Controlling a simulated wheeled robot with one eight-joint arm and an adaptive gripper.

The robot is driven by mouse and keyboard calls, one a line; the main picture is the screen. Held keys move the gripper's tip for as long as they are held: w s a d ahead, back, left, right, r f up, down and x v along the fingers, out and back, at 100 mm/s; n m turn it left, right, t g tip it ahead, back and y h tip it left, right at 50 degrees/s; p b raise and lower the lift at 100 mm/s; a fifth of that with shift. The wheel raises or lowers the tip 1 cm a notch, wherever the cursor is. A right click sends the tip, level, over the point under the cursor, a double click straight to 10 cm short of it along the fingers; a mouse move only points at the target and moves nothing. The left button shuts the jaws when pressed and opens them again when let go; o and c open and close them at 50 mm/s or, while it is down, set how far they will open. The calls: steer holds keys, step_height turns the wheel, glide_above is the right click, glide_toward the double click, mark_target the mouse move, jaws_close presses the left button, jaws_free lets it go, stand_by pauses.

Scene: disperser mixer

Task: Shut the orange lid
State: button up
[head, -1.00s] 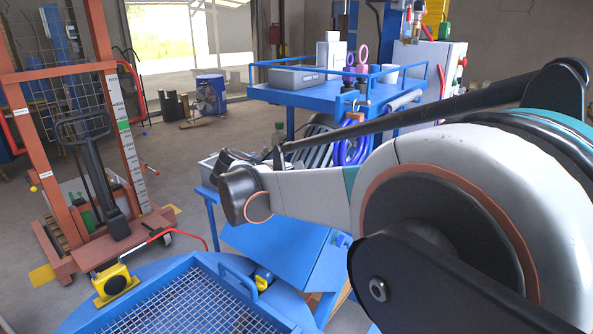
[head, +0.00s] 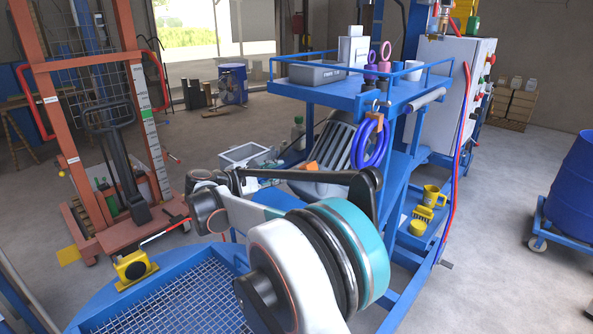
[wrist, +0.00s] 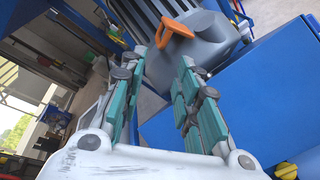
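The orange lid (wrist: 176,30) is at the top of the wrist view, on a grey container (wrist: 205,45). It seems to stand up at an angle from the container; its hinge is not clear. In the head view the orange lid (head: 312,168) is a small patch by the grey ribbed container (head: 334,150), partly hidden behind my arm. My gripper (wrist: 162,65) has its two green-padded fingers apart with nothing between them. The fingertips point towards the container and lie just short of the lid in the picture. The gripper's fingers cannot be made out in the head view.
A blue frame with a loaded top shelf (head: 345,93) stands around the container, with blue rings (head: 368,143) hanging beside it. A blue panel (wrist: 265,90) lies close right of my gripper. A mesh-topped blue vessel (head: 170,305) is in front.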

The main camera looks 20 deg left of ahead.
mark_target(308, 170)
steer(key=b+x, duration=0.1)
steer(key=x, duration=0.8)
steer(key=shift+w+d+f+b, duration=0.1)
steer(key=shift+w+b, duration=0.3)
jaws_close()
